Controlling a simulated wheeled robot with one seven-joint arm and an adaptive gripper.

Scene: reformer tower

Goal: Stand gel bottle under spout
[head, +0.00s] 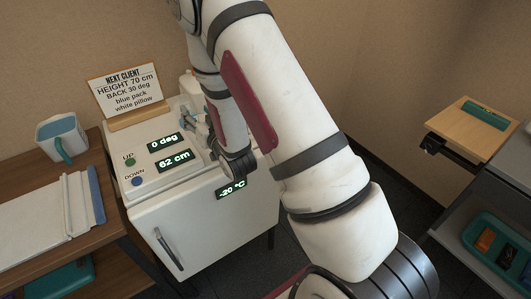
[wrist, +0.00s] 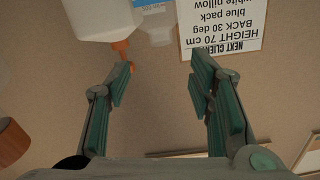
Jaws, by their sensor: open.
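A white bottle-like body with an orange tip (wrist: 98,18) shows at the top left of the wrist view, partly cut off; it may be the gel bottle. Beside it is a pale, see-through item with a blue label (wrist: 153,5), also cut off, and I cannot tell what it is. My gripper (wrist: 162,68) is open, with nothing between its fingers. The white body lies beyond the left finger, close to its tip; contact is unclear. In the head view my gripper (head: 193,124) is over the white cabinet's top, partly hidden by my arm. I cannot identify the spout.
The white cabinet (head: 205,232) has displays reading 0 deg, 62 cm and -20 °C. A sign card (head: 126,88) stands at its back, and shows upside down in the wrist view (wrist: 225,25). A blue-grey jug (head: 62,138) stands on the left desk. A shelf unit (head: 490,200) is at right.

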